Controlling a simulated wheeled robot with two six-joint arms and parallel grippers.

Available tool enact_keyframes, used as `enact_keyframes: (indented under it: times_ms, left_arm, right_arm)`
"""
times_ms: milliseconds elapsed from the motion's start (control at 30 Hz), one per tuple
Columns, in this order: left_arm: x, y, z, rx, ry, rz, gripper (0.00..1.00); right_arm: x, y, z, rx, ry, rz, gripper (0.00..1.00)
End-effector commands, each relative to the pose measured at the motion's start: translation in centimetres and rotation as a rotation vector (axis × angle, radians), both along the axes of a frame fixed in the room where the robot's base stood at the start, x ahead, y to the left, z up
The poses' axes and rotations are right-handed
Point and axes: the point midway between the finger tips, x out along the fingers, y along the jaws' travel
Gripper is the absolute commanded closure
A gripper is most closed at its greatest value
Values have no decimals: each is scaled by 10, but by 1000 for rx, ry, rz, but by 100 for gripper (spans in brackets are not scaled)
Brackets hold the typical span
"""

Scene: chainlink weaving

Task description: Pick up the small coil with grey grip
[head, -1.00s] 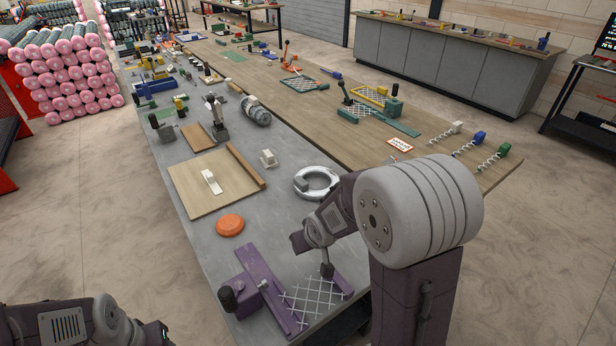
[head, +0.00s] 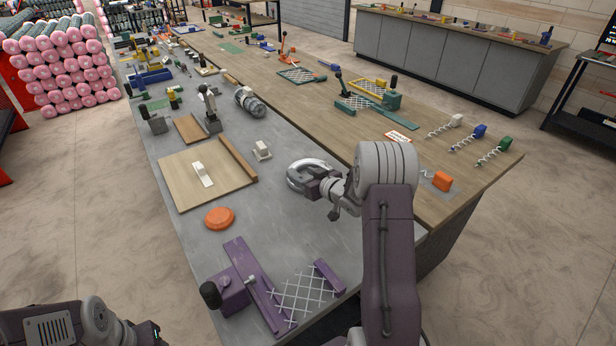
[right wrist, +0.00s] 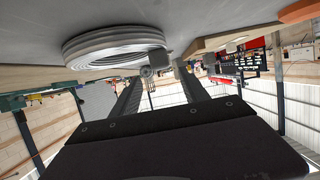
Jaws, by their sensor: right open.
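The small coil (head: 295,181), a silver ring of wound wire, lies on the grey tabletop (head: 270,230). It also shows in the right wrist view (right wrist: 112,45) as stacked pale rings. My right gripper (right wrist: 160,74) is open at its near side, with a small grey piece (right wrist: 155,73), likely the grip, between or just beyond the fingertips. I cannot tell whether the fingers touch it. In the head view my right gripper (head: 308,187) partly covers the coil and its grip. Only part of my left arm shows at the bottom left; its fingers are not visible.
A purple jig (head: 232,292) with wire mesh (head: 303,292) stands at the near edge. An orange disc (head: 219,218), a wooden board (head: 180,190) and a small white block (head: 262,149) lie left of the coil. Spiral wires with coloured handles lie on the wooden top to the right.

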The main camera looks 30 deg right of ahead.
Motion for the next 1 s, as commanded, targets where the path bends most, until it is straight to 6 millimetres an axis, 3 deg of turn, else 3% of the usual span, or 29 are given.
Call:
enact_keyframes:
  times_ms: [233, 500, 733, 767, 933, 1000]
  left_arm:
    - [0, 0, 0, 0, 0, 0, 48]
    - [0, 0, 2, 0, 0, 0, 48]
    - [0, 0, 1, 0, 0, 0, 48]
    - [0, 0, 1, 0, 0, 0, 48]
    - [0, 0, 1, 0, 0, 0, 48]
    - [0, 0, 1, 0, 0, 0, 48]
  right_arm:
    - [14, 3, -6, 0, 0, 0, 47]
    - [52, 12, -24, -1, 0, 0, 47]
    - [55, 12, -25, -1, 1, -2, 47]
    - [55, 12, -25, -1, 1, -2, 50]
    - [55, 12, -25, -1, 1, -2, 97]
    - [55, 12, -25, -1, 1, -2, 100]
